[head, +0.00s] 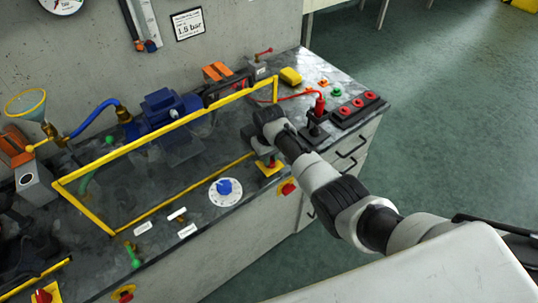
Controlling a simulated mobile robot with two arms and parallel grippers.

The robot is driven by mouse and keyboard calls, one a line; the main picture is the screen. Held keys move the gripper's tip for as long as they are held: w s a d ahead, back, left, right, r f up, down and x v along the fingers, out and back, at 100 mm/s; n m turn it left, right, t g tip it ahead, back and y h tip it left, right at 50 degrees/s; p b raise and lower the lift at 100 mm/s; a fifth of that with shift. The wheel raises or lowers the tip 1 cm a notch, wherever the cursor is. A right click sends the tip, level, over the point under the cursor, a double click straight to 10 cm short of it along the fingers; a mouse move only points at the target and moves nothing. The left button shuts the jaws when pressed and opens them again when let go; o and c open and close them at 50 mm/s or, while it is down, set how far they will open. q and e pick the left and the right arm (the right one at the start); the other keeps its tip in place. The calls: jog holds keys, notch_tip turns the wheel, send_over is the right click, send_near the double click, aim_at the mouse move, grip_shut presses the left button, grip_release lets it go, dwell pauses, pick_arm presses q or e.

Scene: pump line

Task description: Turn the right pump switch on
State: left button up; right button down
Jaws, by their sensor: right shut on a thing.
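The right pump switch (271,168) is a red switch on a yellow plate on the dark worktop, near its front edge. My right gripper (264,156) is down at this switch, its arm coming in from the lower right. It is shut on the red switch handle, which it mostly hides, so I cannot tell how the handle is turned. Another red switch on a yellow plate (42,296) is at the lower left. My left gripper is not in view.
A yellow rail (150,137) frames the blue pump motor (168,110) behind my gripper. A blue dial (224,187) is left of the switch. A red-handled tool on a stand (319,106) and a red-button panel (358,105) are at right. Open floor (430,110) lies beyond.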

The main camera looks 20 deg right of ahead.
jog(key=m+p, duration=0.1)
jog(key=m, duration=0.2)
jog(key=shift+r+p, duration=0.1)
jog(key=shift+p, duration=0.25)
jog(key=m+p, duration=0.1)
jog(key=m, duration=0.4)
jog(key=shift+d, duration=0.1)
jog(key=m+p, duration=0.1)
jog(key=m, duration=0.3)
jog(key=shift+s, duration=0.1)
jog(key=shift+d+m+p, duration=0.1)
jog(key=shift+m+p, duration=0.25)
jog(key=shift+m, duration=1.75)
jog(key=c, duration=1.1)
grip_release()
